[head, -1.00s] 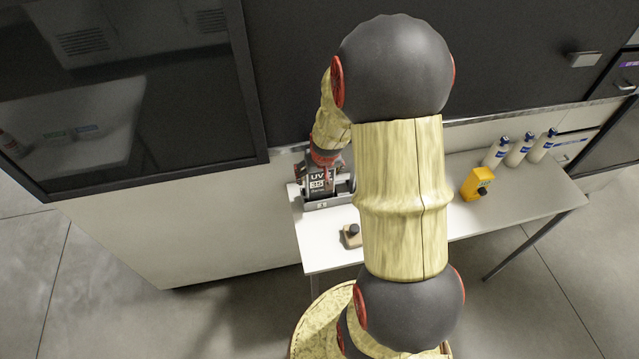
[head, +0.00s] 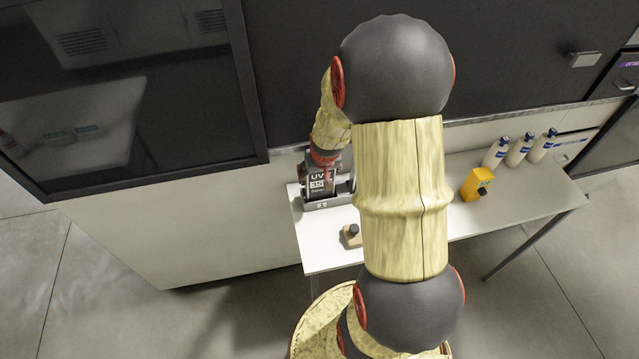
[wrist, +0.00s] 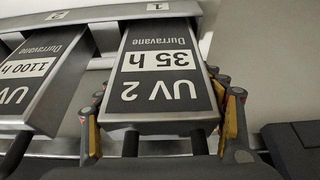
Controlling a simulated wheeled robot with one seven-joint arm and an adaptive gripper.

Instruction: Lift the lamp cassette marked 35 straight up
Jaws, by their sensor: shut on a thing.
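The lamp cassette marked 35 (head: 317,184) is a dark block with a white-lettered UV label. It stands upright at the rack (head: 328,203) on the left of the table. In the wrist view this cassette (wrist: 160,75) reads "UV 2, 35 h, Durravane", upside down. My gripper (wrist: 165,140) has a finger on each side of its near end and is shut on it at the handle posts. In the head view my gripper (head: 325,157) is partly hidden by my arm. I cannot tell whether the cassette's lower end is clear of the rack.
A second cassette (wrist: 35,75), marked 1100 h, sits close on the left in the wrist view. On the table (head: 322,255) are a small tan block with a dark knob (head: 350,236), a yellow container (head: 476,184) and white bottles (head: 516,152). A cabinet wall stands behind.

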